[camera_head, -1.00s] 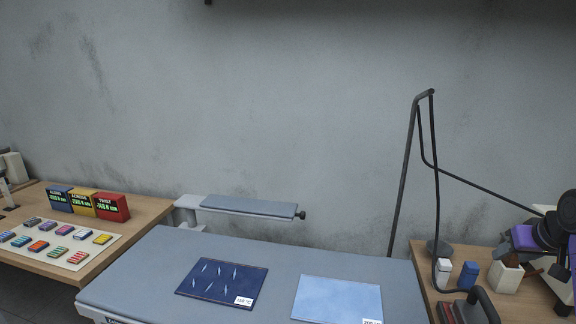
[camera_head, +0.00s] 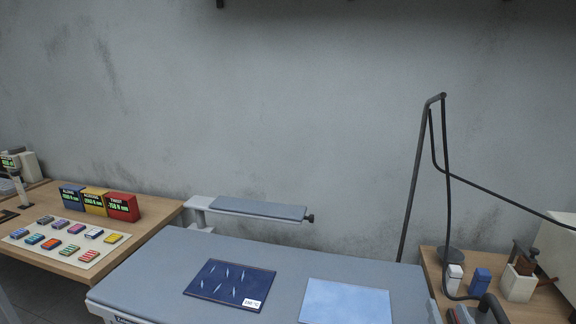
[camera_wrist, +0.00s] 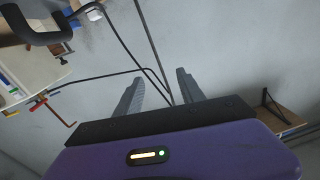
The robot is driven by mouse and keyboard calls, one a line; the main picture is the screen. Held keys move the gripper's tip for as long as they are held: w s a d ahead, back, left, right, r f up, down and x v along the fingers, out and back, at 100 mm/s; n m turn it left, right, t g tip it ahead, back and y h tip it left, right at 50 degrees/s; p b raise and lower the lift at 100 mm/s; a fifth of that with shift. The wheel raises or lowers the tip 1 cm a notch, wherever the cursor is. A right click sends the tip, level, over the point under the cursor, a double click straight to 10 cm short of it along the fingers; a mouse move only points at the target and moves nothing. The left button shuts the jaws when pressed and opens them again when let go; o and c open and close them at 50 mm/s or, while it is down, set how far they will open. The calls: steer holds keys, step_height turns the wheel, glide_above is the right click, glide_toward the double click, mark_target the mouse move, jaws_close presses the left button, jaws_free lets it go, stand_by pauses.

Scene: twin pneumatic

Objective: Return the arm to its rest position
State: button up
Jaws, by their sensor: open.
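My gripper (camera_wrist: 158,92) shows in the wrist view, its two grey fingers spread apart with nothing between them. Its purple body fills the bottom of that view, with a small lit panel. The gripper points toward the grey wall, and a thin dark pole and cable show behind the fingers. In the head view neither my arm nor my gripper shows now.
A grey-topped ironing table (camera_head: 160,270) holds a navy cloth (camera_head: 230,283) and a light blue cloth (camera_head: 345,302). A dark cable stand (camera_head: 411,185) rises at right. Coloured display boxes (camera_head: 97,201) stand on the left bench. A wooden shelf (camera_wrist: 285,125) shows in the wrist view.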

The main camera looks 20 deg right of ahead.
steer(key=s+a+f+n+y, duration=0.2)
steer(key=s+a+y, duration=0.1)
steer(key=s+a, duration=0.4)
steer(key=s+a+f+n+y, duration=0.2)
steer(key=s+a, duration=0.6)
steer(key=s, duration=0.4)
steer(key=s+a+f+n+g+y, duration=0.1)
steer(key=s+a+n+y, duration=0.1)
steer(key=s+a, duration=0.6)
steer(key=shift+s+f+n+y, duration=0.4)
steer(key=shift+s+y, duration=0.4)
